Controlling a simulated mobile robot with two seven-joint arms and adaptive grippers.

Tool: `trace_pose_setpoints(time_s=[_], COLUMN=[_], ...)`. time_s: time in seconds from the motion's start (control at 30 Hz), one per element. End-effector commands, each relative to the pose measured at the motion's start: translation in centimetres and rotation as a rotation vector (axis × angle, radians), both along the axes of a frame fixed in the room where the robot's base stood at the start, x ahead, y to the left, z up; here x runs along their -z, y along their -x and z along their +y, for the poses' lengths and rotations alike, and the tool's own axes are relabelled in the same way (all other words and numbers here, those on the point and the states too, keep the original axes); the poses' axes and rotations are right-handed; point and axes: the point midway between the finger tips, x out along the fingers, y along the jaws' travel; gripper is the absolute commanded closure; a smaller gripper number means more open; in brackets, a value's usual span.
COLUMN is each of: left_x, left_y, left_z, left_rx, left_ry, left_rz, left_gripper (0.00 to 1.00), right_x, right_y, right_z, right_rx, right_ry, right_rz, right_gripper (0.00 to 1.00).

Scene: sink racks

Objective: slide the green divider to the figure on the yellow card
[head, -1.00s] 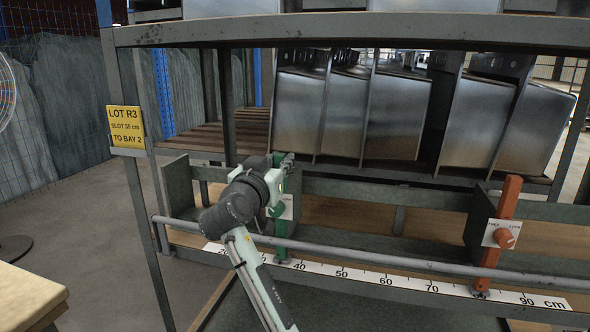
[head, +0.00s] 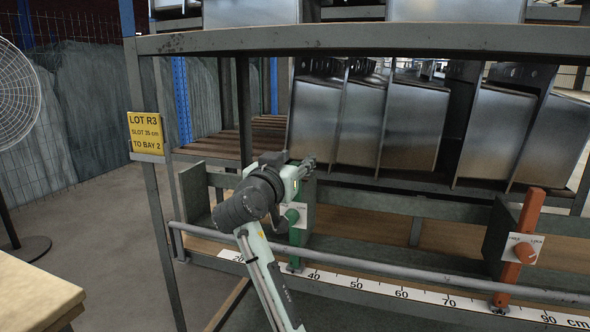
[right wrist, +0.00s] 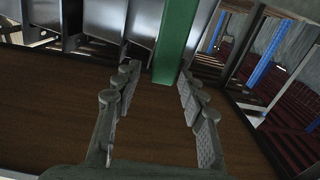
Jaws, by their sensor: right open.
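The yellow card (head: 146,134) on the left post reads LOT R3, SLOT 35 cm, TO BAY 2. The green divider (head: 295,237) stands upright on the lower rack with a green knob on its front. Its foot meets the scale strip (head: 400,294) a little left of the 40 mark, at about 35; my arm covers the 30. My right gripper (head: 308,168) is at the divider's top, open. My left gripper is not seen.
An orange divider (head: 522,240) with a knob and lock plate stands near the 80 mark. A grey rail (head: 400,273) runs along the rack front. A wooden tabletop (head: 35,295) is at lower left.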

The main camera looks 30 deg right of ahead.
Motion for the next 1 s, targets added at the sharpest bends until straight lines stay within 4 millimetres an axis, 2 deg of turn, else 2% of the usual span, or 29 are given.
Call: trace_pose_setpoints(time_s=[0.03, 0.2, 0.4, 0.57, 1.0], left_x=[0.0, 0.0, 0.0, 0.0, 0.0], left_y=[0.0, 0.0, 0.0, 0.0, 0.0], left_z=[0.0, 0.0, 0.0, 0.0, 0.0], left_rx=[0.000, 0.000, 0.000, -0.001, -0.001], left_ry=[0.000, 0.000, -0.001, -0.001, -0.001], left_rz=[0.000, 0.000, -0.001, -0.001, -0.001], left_gripper=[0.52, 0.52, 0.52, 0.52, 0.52], right_x=[-1.2, -4.5, -7.2, -7.8, -7.8], right_y=[0.0, 0.0, 0.0, 0.0, 0.0], right_z=[0.1, 0.0, 0.1, 0.1, 0.0], right_rx=[-0.002, 0.000, -0.001, -0.001, -0.001], right_ry=[-0.004, -0.003, -0.001, -0.001, -0.001], right_rz=[-0.007, -0.005, -0.003, 0.001, 0.001], right_gripper=[0.59, 0.59, 0.59, 0.59, 0.59])
